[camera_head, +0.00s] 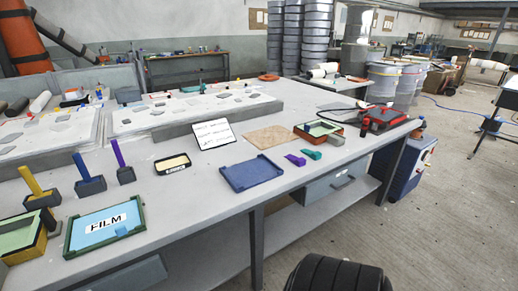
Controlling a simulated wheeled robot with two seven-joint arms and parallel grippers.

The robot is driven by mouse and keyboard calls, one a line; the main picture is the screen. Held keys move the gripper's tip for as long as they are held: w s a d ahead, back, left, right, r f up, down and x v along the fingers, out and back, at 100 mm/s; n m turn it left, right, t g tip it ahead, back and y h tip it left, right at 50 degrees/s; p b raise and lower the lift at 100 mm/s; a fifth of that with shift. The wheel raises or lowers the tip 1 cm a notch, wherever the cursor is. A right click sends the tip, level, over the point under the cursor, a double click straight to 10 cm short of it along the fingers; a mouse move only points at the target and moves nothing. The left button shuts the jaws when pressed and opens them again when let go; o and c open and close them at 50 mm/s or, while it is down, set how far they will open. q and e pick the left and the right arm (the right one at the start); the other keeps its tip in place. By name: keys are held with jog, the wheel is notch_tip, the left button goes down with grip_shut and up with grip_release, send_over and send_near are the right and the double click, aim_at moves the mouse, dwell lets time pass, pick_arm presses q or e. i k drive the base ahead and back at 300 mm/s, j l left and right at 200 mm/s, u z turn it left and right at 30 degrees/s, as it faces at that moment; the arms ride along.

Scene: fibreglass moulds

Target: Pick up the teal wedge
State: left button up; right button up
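The teal wedge (312,154) lies on the grey worktop (224,213) near its front edge, right of centre in the head view. A purple wedge (295,160) lies just left of it, close beside it. Neither of my grippers shows in this view. Nothing is seen touching the teal wedge.
A blue tray (252,174) sits left of the wedges. Behind them are a brown mat (268,137) and an orange-rimmed tray (318,132). A red-and-black tool (385,118) lies to the right. A FILM tray (104,225) and upright-handled blocks stand at the left.

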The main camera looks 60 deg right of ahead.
aim_at(316, 156)
jog(key=z, duration=2.45)
